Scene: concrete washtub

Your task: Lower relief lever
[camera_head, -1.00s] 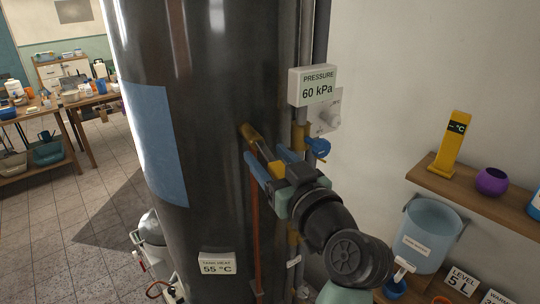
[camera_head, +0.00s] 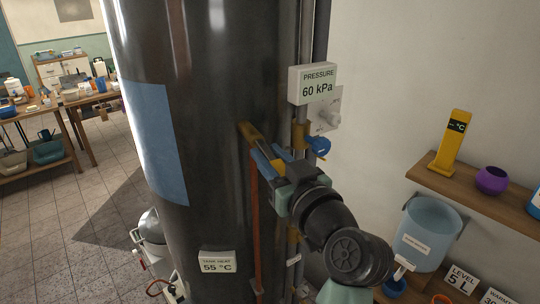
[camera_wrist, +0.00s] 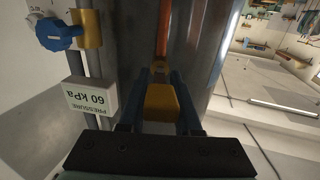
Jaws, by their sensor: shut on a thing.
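The relief lever (camera_head: 249,133) sticks out from the dark tank, with a brass-coloured fitting and a yellow end. In the wrist view its yellow end (camera_wrist: 161,103) lies between the blue fingers. My gripper (camera_head: 271,157) is shut on the lever, coming from the lower right in the head view. The fingers cover part of the lever in the head view. The sign at the upper right of the lever, the pressure display (camera_head: 315,85), reads 60 kPa.
The tall dark tank (camera_head: 215,60) stands right behind the lever. A copper-coloured pipe (camera_head: 255,225) runs down below it. A blue valve knob (camera_head: 318,146) sits close to the right of my gripper. A wall shelf (camera_head: 460,190) and a light-blue bucket (camera_head: 428,235) are at the right.

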